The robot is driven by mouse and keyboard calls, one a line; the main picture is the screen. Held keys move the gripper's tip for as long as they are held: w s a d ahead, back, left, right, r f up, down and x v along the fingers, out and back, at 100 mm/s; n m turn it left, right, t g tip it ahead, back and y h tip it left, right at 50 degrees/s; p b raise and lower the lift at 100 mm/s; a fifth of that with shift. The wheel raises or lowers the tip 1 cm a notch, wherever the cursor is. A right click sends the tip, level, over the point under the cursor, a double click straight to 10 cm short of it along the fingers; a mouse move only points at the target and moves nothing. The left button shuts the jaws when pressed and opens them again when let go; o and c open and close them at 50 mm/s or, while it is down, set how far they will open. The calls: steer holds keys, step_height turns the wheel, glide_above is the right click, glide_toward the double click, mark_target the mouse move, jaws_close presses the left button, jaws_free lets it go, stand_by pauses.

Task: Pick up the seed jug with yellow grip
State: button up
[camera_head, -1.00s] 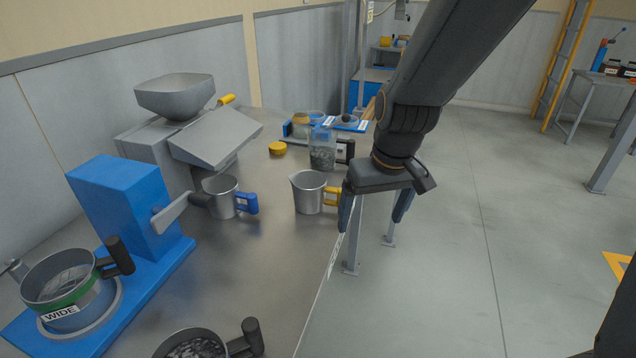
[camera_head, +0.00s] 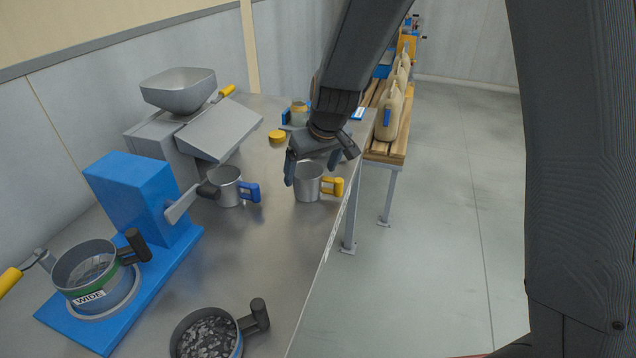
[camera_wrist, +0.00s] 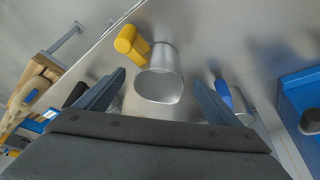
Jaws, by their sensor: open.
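The seed jug with yellow grip (camera_head: 307,184) is a metal jug standing upright near the bench's right edge. Its yellow grip (camera_head: 334,186) points right. In the wrist view the jug (camera_wrist: 159,82) lies ahead, between the open fingers, with its yellow grip (camera_wrist: 131,42) at upper left. My gripper (camera_head: 312,172) is open and empty, just above and behind the jug in the head view; contact cannot be told. In the wrist view my gripper (camera_wrist: 157,92) has one finger on each side of the jug.
A similar jug with a blue grip (camera_head: 229,187) stands to the left. A blue machine (camera_head: 130,195) holds a pan marked WIDE (camera_head: 88,270). A black-handled pan of dark pieces (camera_head: 206,332) is in front. A yellow lid (camera_head: 277,136) lies behind. Bare metal bench (camera_head: 262,265) lies between.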

steer(key=shift+x, duration=1.1)
steer(key=shift+c, duration=0.3)
steer(key=c, duration=1.2)
